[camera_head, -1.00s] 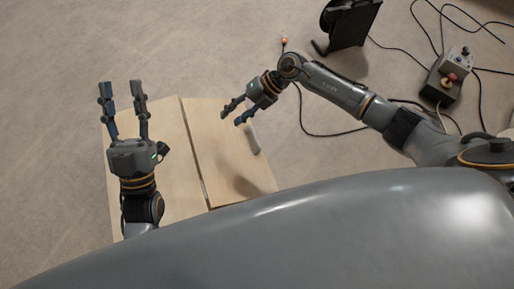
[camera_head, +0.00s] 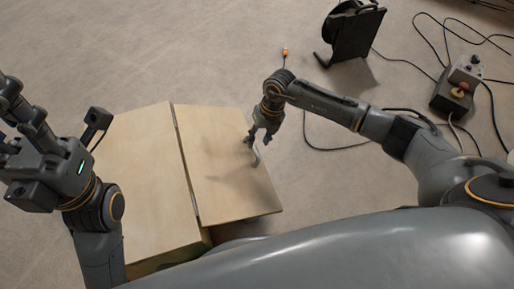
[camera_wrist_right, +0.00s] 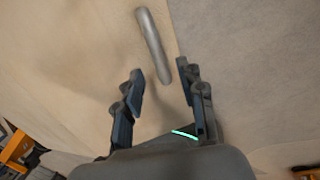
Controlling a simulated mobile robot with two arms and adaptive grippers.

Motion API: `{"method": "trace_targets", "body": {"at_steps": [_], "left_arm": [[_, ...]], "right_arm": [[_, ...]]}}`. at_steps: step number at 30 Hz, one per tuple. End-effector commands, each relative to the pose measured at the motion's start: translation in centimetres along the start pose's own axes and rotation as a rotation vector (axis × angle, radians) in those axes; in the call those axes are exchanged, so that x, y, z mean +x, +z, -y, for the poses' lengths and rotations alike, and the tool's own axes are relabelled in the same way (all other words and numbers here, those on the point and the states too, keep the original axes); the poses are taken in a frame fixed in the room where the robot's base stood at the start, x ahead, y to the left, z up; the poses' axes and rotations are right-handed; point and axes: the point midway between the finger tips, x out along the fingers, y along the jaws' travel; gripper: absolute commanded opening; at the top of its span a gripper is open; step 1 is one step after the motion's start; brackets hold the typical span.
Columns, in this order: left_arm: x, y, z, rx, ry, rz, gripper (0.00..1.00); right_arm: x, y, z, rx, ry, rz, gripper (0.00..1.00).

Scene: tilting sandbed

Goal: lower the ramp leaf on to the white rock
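The ramp leaf (camera_head: 222,160) is the right-hand pale wooden panel, with its near edge standing clear above a dark space. A grey metal handle (camera_head: 256,158) is on its right side. My right gripper (camera_head: 252,141) is at this handle. In the right wrist view the handle (camera_wrist_right: 153,45) lies just ahead of my right gripper (camera_wrist_right: 161,70), its near end between the two parted fingertips. The fingers are not closed on it. My left gripper (camera_head: 12,140) is at the left edge, away from the leaf, with fingers spread and partly cut off. No white rock shows.
A second wooden panel (camera_head: 145,180) lies left of the leaf, past a narrow dark gap. A black cable reel (camera_head: 352,38) and a control box (camera_head: 460,85) with cables stand on the floor at upper right. The floor beyond the panels is clear.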

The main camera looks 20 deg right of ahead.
Motion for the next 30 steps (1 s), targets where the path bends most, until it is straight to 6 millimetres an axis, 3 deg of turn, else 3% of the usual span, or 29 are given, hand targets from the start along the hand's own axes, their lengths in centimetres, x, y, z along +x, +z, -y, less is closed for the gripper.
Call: {"method": "trace_targets", "body": {"at_steps": [1,6,17,23,30], "left_arm": [[-0.1,0.0,0.0,0.002,0.005,-0.014,0.4],[0.5,-0.1,-0.1,0.005,0.016,-0.038,0.4],[0.8,-0.1,-0.1,0.006,0.019,-0.045,0.4],[0.8,-0.1,-0.1,0.006,0.02,-0.045,0.4],[0.8,-0.1,-0.2,0.006,0.02,-0.045,0.4]], "right_arm": [[1.2,0.0,0.0,-0.001,0.001,-0.001,0.39],[2.8,0.0,0.0,-0.001,0.0,-0.001,0.39],[3.2,0.0,-0.1,-0.001,0.001,0.0,0.39],[3.1,0.0,0.0,-0.001,0.001,0.0,0.03],[3.1,0.0,0.0,0.0,0.001,0.0,0.0]]}}
